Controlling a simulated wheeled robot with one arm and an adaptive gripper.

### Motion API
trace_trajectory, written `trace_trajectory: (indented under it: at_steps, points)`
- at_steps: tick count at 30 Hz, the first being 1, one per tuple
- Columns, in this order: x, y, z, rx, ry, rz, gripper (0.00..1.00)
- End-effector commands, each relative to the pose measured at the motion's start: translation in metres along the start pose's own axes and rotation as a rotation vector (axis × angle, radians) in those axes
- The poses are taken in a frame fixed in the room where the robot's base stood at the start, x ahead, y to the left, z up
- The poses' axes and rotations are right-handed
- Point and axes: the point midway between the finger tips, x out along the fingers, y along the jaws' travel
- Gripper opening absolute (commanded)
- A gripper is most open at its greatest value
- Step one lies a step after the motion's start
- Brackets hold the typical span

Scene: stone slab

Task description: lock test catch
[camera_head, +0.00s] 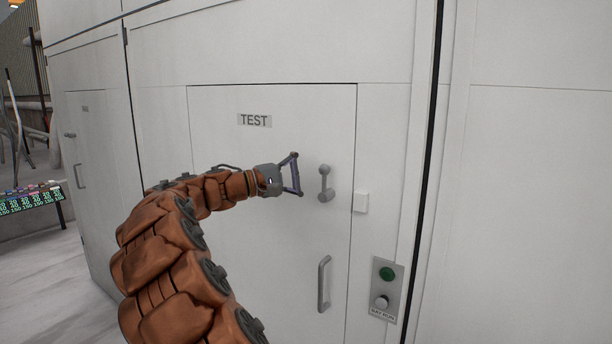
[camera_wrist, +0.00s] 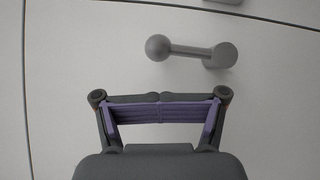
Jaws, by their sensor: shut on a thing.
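The test catch (camera_head: 325,184) is a grey lever with a round knob, on the white door (camera_head: 240,250) below the TEST label (camera_head: 254,120). In the head view its arm points up from the pivot, with the knob on top. In the wrist view the catch (camera_wrist: 190,50) lies across the picture, knob at left and pivot at right. My gripper (camera_head: 297,174) is just left of the catch in the head view. In the wrist view my gripper (camera_wrist: 160,110) has its purple fingers together, with a gap to the catch. No object shows between them.
A small white block (camera_head: 361,202) sits right of the catch, at the door's edge. A grey pull handle (camera_head: 324,284) is below. A panel (camera_head: 385,290) with a green button is at lower right. The door looks flush with the wall.

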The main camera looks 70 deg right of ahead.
Motion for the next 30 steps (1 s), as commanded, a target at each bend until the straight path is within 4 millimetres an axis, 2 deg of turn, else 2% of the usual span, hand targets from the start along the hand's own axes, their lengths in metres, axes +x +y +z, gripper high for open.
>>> trace_trajectory:
  at_steps: [30]
  points:
    - [0.008,0.002,0.012,0.167,0.0,-0.113,0.0]
